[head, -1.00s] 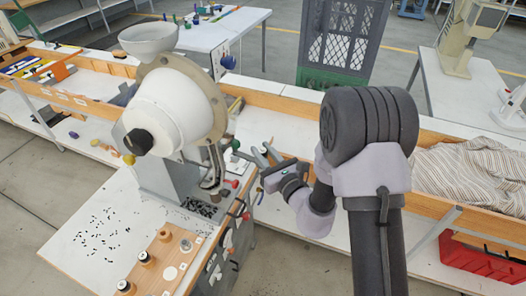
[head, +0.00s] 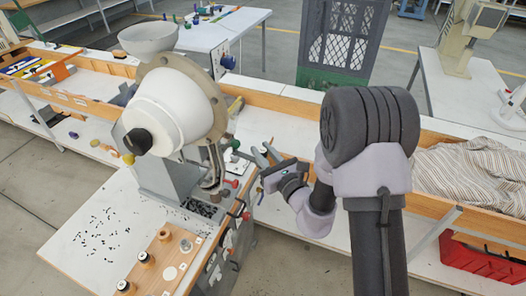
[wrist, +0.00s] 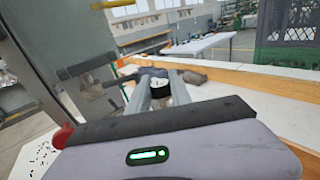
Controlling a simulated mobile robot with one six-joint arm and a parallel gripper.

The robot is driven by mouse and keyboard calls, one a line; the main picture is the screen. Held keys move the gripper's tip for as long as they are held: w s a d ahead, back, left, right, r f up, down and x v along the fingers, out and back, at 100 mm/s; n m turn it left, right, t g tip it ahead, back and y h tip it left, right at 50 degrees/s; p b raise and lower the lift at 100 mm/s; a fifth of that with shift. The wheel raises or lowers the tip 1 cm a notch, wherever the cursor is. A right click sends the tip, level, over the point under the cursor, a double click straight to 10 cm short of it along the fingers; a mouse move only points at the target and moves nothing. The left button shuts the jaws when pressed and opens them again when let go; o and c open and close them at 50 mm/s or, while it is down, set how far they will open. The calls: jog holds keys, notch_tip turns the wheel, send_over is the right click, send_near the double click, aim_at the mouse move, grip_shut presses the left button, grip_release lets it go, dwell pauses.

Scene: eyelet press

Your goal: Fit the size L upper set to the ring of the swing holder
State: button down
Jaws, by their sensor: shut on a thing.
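The eyelet press (head: 175,105) stands on the white table at left, with a white body and a flange ring. Its tooling arm (head: 213,170) hangs at the press's right side. I cannot make out the swing holder's ring there. My gripper (head: 262,152) is just right of the press, pointing toward it. In the wrist view my gripper (wrist: 160,82) is shut on a small dark round piece with a pale top (wrist: 158,88), probably the upper set. Its size marking cannot be read. The piece is held apart from the press.
A wooden block (head: 160,262) with several round dies lies at the table's front. Loose black bits (head: 95,235) are scattered on the table, and more fill a tray (head: 200,208). Coloured knobs (head: 246,215) stick out at the press's right. A striped cloth (head: 470,175) lies at right.

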jog(key=shift+f+b, duration=1.35)
jog(key=shift+f, duration=0.1)
dwell(0.4)
jog(key=c, duration=1.1)
grip_release()
notch_tip(320, 180, up, 5)
jog(key=p, duration=0.4)
jog(key=shift+r, duration=0.1)
jog(key=shift+f, duration=0.2)
